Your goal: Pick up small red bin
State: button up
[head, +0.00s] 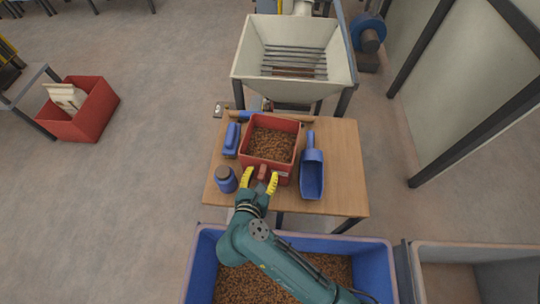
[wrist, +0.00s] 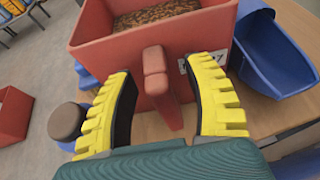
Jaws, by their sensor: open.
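The small red bin (head: 277,124) stands on the wooden table, filled with brown pellets (head: 271,144). In the wrist view the bin wall (wrist: 190,38) faces me, with a red handle (wrist: 156,75) sticking out from it. My gripper (head: 260,178) is at the near side of the bin. Its yellow fingers are open, one on each side of the handle, and no contact with it shows in the wrist view (wrist: 162,90). A label on the bin wall is partly covered by the right finger.
On the table (head: 344,160), a blue scoop (head: 312,175) lies right of the bin. A blue jar (head: 226,180) and a blue tool (head: 231,138) are at left. A hopper (head: 295,90) stands behind. A large blue bin (head: 375,262) of pellets is in front.

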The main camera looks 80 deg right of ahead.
grip_shut()
jog(key=shift+r, duration=0.1)
dwell(0.4)
